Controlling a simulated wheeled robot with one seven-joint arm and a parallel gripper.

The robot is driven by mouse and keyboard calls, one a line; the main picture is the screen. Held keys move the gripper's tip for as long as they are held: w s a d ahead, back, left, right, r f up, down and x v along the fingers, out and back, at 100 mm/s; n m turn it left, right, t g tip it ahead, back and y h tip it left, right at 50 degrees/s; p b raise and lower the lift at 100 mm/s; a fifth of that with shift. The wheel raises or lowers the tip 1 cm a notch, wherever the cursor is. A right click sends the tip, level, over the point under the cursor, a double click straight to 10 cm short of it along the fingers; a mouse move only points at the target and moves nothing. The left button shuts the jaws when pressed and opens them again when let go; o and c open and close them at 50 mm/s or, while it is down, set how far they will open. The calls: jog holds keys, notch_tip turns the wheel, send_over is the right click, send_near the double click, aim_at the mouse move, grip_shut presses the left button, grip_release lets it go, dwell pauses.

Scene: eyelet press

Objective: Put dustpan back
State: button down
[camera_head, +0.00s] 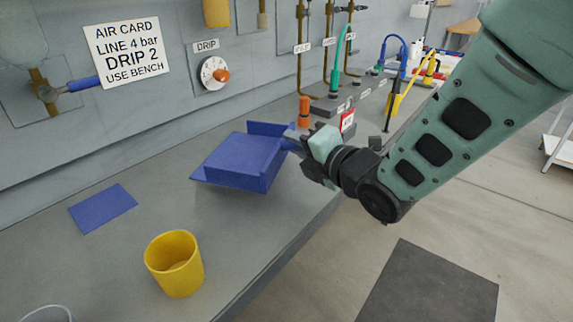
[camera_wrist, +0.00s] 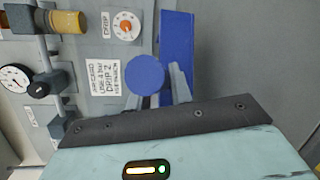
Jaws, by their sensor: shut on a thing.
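The blue dustpan (camera_head: 236,163) is at the middle of the head view, above or on the grey bench; I cannot tell if it touches the bench. My gripper (camera_head: 299,143) is shut on its handle at the right end. In the wrist view the dustpan's blue pan (camera_wrist: 177,45) and the round blue handle end (camera_wrist: 146,74) show, with my gripper's fingers (camera_wrist: 180,85) beside the handle. A flat blue rectangle (camera_head: 103,208) lies bare on the bench to the left of the dustpan.
A yellow cup (camera_head: 174,263) stands on the bench near its front edge. A drip dial (camera_head: 214,74) and an air card (camera_head: 128,50) are on the back wall. An orange fitting (camera_head: 304,111) and coloured hoses stand further back. Bench surface (camera_head: 110,262) around the blue rectangle is clear.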

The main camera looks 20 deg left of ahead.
jog(key=shift+f, duration=2.45)
jog(key=shift+f, duration=0.25)
jog(key=c, duration=1.3)
grip_release()
jog(key=shift+r, duration=0.1)
jog(key=shift+o, duration=0.2)
jog(key=shift+r, duration=0.1)
